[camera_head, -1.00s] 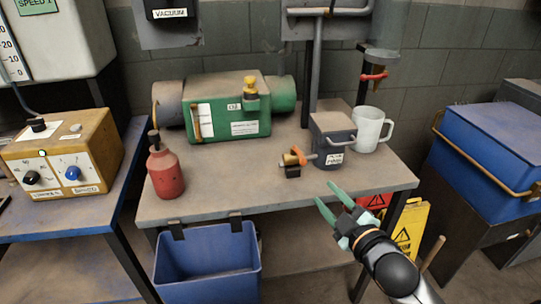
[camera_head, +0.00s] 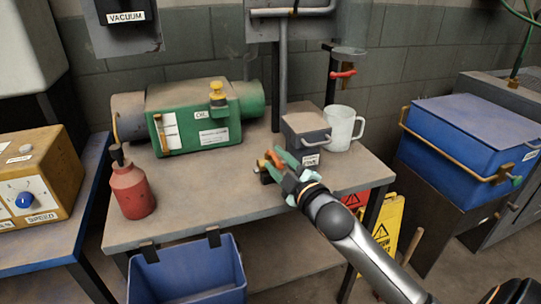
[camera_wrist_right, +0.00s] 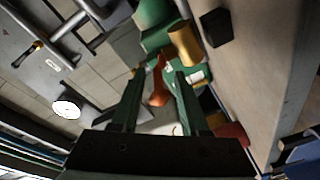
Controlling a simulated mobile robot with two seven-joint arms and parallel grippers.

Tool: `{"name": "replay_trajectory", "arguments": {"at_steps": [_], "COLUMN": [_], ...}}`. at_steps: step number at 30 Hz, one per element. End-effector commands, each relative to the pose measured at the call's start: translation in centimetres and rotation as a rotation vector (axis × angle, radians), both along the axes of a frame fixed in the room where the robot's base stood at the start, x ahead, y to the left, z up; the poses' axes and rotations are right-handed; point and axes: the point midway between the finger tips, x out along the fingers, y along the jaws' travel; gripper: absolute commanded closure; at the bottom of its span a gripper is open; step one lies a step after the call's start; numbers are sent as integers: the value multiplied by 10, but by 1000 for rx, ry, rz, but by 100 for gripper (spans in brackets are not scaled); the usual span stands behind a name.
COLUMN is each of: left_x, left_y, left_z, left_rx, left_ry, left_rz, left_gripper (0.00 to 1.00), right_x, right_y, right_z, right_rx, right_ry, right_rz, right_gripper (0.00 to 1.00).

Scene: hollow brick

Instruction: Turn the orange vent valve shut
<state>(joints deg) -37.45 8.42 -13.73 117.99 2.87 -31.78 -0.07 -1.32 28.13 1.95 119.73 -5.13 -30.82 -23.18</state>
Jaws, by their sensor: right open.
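The orange vent valve (camera_head: 273,157) stands on the workbench in front of the small grey box. It is partly hidden by my right gripper in the head view. My right gripper (camera_head: 281,161) has green fingers and is at the valve. In the right wrist view, the fingers (camera_wrist_right: 159,73) are apart, with the orange handle (camera_wrist_right: 158,86) showing in the gap near their tips. I cannot tell whether they touch it. The brass-coloured valve body (camera_wrist_right: 186,45) lies just beyond. My left gripper is not in view.
The grey lidded box (camera_head: 305,136) and white mug (camera_head: 341,128) stand close behind the valve. A green machine (camera_head: 195,122) is at the back left and a red bottle (camera_head: 131,187) at the left. The bench front (camera_head: 205,200) is clear.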

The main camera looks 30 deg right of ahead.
Motion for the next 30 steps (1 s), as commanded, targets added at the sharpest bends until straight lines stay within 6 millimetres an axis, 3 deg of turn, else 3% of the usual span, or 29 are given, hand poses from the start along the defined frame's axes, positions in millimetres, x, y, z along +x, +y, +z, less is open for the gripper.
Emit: {"name": "replay_trajectory", "arguments": {"at_steps": [3, 9, 20, 30], "left_x": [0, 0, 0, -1], "left_y": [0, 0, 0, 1], "left_z": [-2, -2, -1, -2], "left_rx": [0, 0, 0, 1], "left_ry": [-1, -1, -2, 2], "left_rz": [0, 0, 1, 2], "left_gripper": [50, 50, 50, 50], "right_x": [17, 31, 34, 34], "right_y": [-1, -2, -2, -3], "right_z": [0, 0, 0, 0], "right_rx": [0, -1, 0, 0], "right_ry": [-1, -1, -1, -1], "right_rz": [0, 0, 1, 1], "right_gripper": [55, 55, 56, 95]}}
